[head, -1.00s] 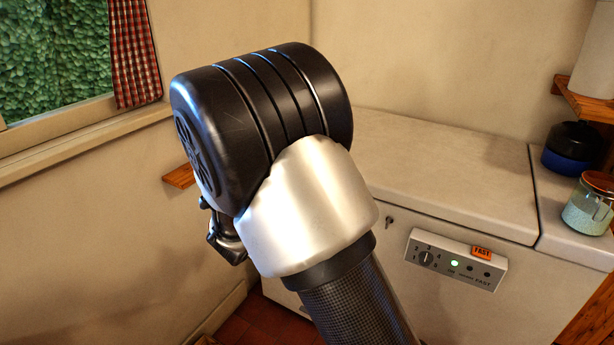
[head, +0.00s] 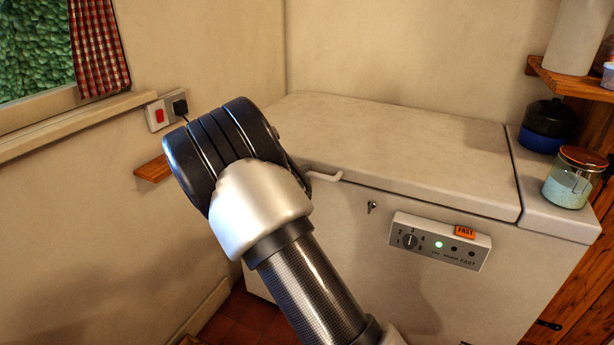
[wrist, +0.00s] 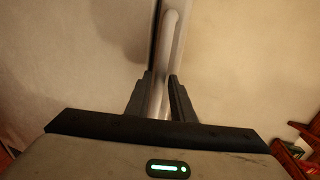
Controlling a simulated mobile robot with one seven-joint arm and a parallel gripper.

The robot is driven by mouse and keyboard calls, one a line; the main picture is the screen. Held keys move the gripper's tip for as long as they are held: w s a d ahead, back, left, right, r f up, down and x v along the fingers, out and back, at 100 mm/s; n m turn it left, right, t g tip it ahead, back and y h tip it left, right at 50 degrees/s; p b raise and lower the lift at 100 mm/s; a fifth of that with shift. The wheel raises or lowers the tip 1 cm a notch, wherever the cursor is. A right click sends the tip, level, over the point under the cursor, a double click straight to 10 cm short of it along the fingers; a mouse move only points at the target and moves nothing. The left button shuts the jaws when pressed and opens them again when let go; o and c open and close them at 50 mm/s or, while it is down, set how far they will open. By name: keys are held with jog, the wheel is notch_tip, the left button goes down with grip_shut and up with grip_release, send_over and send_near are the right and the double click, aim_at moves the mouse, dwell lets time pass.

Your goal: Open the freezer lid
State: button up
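The white chest freezer (head: 350,240) stands against the back wall, and its lid (head: 400,140) lies flat and closed. A pale bar handle (head: 325,175) sticks out at the lid's front edge, left of the lock. My gripper is hidden behind my arm in the head view. In the wrist view my gripper (wrist: 161,76) has its two dark fingers on either side of the handle (wrist: 171,35). The fingers look slightly apart from the bar; firm contact is not visible.
A glass jar (head: 570,180) and a blue-black pot (head: 547,125) stand on the fixed top right of the lid. A wooden shelf (head: 570,82) is above them. A control panel (head: 440,241) is on the freezer front. The lid's top is clear.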

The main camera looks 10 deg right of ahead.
jog(key=shift+x, duration=1.45)
jog(key=shift+c, duration=0.5)
grip_shut()
